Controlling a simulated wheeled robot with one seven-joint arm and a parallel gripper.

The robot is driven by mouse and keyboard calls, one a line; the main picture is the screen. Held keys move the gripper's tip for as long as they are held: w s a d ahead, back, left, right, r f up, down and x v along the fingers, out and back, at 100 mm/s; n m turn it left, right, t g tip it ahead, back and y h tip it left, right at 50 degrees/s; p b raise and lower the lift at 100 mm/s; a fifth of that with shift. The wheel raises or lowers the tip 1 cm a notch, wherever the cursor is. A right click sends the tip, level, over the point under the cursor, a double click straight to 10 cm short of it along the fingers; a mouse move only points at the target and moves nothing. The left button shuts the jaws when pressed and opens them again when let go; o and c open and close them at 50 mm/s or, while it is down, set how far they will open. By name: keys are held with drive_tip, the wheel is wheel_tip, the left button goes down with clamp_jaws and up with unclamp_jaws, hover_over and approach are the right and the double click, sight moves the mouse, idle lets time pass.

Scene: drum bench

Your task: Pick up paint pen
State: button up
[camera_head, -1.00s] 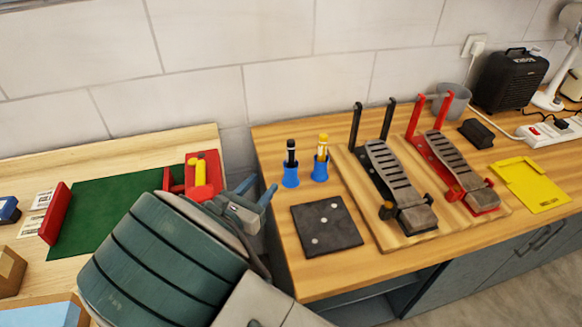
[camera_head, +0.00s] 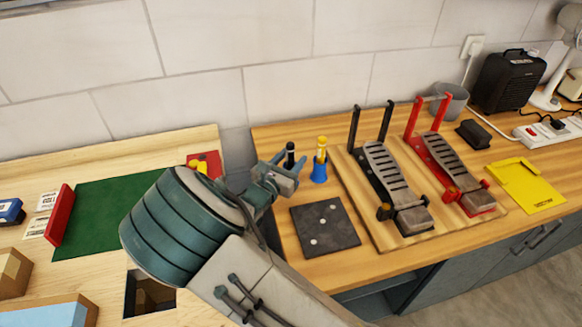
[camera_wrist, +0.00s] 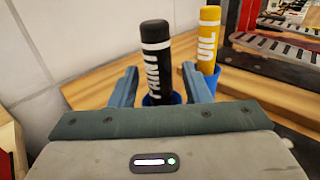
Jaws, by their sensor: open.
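The paint pen (camera_wrist: 157,52) is black with white bands and partly hidden white lettering. It stands upright in a blue holder (camera_wrist: 160,99) on the wooden bench. In the head view, the pen's top (camera_head: 290,149) shows between the fingers, and its holder is hidden behind my gripper. My gripper (camera_head: 291,157) is open, with its fingers pointing at the pen. In the wrist view, the pen stands between and beyond the two blue-grey fingertips (camera_wrist: 159,72). I cannot tell whether either finger touches it.
A yellow oil pen (camera_head: 321,149) stands in a blue holder (camera_head: 319,173) close to the right. A dark square plate (camera_head: 325,228) lies in front. Black and red drum pedals (camera_head: 440,152) stand on a board further right. The tiled wall is behind.

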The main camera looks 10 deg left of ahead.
drive_tip(key=c, duration=0.7)
drive_tip(key=shift+c, duration=0.2)
drive_tip(key=shift+r, duration=0.15)
